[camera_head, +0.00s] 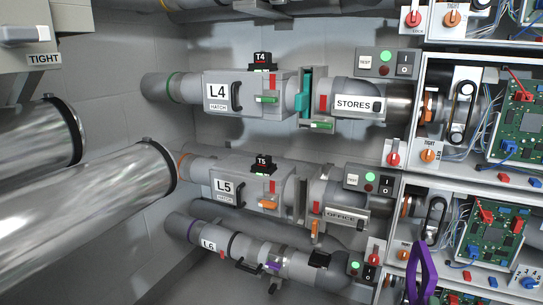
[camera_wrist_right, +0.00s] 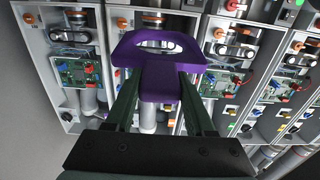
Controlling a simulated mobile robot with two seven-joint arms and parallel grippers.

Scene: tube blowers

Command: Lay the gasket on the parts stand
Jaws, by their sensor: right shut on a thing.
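The purple gasket (camera_wrist_right: 162,50) is a flat piece with a rounded open loop and a solid tab. My right gripper (camera_wrist_right: 160,88) is shut on the tab, with the loop sticking out beyond the fingertips. In the head view the gasket (camera_head: 421,268) shows at the bottom right, seen narrow and upright, in front of the open panels. The right gripper itself is below the head view. My left gripper is in neither view. I cannot make out a parts stand in either view.
Labelled pipe lines L4 (camera_head: 232,92), L5 (camera_head: 238,188) and L6 (camera_head: 216,245) run along the wall. Open cabinets with green circuit boards (camera_head: 520,118) fill the right side. Two large shiny pipes (camera_head: 90,215) reach in from the left.

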